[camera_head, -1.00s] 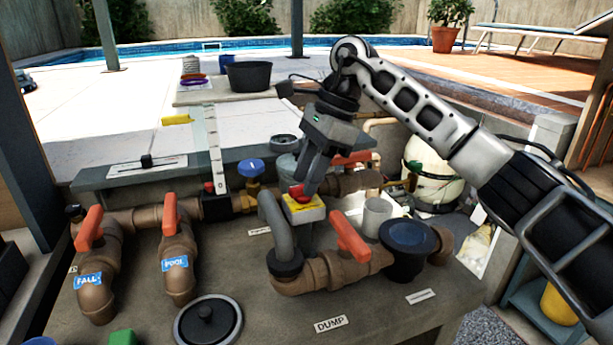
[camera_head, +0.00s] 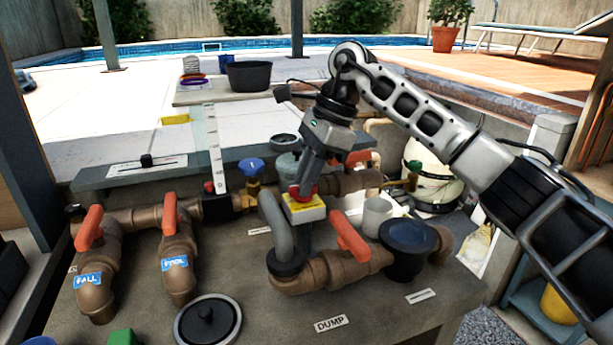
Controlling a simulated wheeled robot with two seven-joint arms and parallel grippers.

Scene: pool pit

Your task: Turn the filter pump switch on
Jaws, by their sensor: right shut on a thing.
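The filter pump switch (camera_head: 304,210) is a small yellow box with a red knob (camera_head: 301,192) on top, on a post among the pipes near the middle of the head view. My right gripper (camera_head: 303,188) points down from above and is shut on the red knob. Its fingers hide much of the knob, so I cannot tell which way it is turned. My left gripper is not in view.
A bent grey pipe (camera_head: 277,222) stands just left of the switch. Orange FALL (camera_head: 89,228) and POOL (camera_head: 169,215) valve handles stand at left.

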